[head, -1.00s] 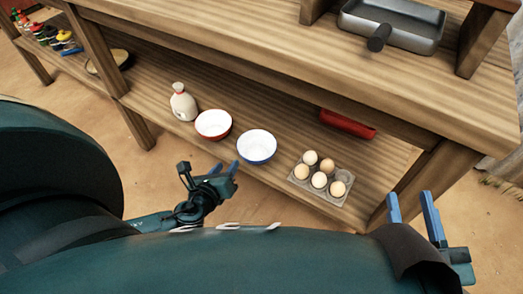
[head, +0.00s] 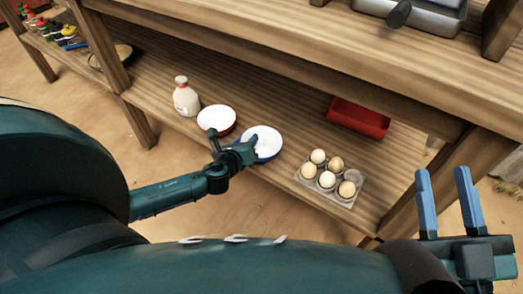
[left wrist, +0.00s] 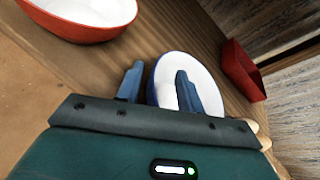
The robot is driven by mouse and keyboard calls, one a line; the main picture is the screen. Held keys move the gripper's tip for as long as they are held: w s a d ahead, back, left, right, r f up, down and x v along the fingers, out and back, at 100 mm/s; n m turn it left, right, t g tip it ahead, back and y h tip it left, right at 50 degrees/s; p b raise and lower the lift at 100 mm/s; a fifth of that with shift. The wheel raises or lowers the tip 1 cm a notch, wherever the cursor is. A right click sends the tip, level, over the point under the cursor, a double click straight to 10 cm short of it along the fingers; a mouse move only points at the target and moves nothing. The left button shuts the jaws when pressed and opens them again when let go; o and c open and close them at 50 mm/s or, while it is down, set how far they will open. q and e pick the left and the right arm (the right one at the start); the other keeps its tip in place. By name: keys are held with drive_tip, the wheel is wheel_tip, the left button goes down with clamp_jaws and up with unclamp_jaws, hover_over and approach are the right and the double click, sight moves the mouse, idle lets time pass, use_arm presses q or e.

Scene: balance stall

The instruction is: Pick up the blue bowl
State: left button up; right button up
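The blue bowl (head: 268,148), white inside, stands on the lower wooden shelf near its front edge. My left gripper (head: 243,143) is at the bowl's near left side and covers part of it. In the left wrist view its two blue fingers (left wrist: 158,78) are apart. The near-left rim of the bowl (left wrist: 205,80) shows between them, and the right finger overlaps the white inside. I cannot tell whether a finger touches it. My right gripper (head: 443,180) is open and empty at the lower right, away from the bowl.
A red bowl (head: 216,120) stands close left of the blue bowl, with a white bottle (head: 186,97) beyond it. An egg carton (head: 331,186) is to the right, a red tray (head: 358,117) behind it. The upper tabletop (head: 270,50) overhangs the shelf.

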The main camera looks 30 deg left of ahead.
use_arm(q)
drive_tip(key=shift+w, duration=0.2)
drive_tip(key=shift+c, duration=0.6)
clamp_jaws()
drive_tip(key=shift+f, duration=0.1)
